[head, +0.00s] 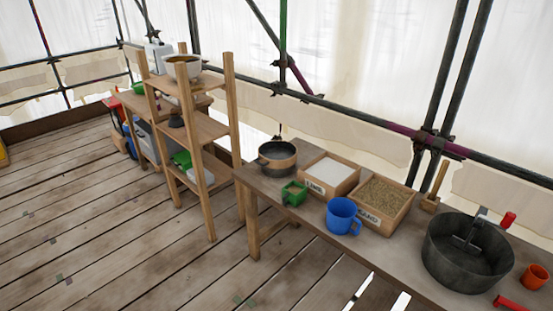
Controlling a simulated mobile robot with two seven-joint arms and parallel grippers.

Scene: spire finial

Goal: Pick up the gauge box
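No thing in the head view is marked as the gauge box. A small green open box (294,193) stands near the left end of the wooden workbench (395,258), in front of the lime box; it may be the gauge box. A wooden box marked LIME (331,174) holds white powder. A wooden box marked SAND (381,206), to its right, holds brown grains.
A black pot (277,158), a blue mug (342,215), a large dark tub (466,252) and an orange cup (534,277) stand on the bench. A wooden shelf rack (206,128) stands left of it. Bare plank floor (110,220) lies at the left.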

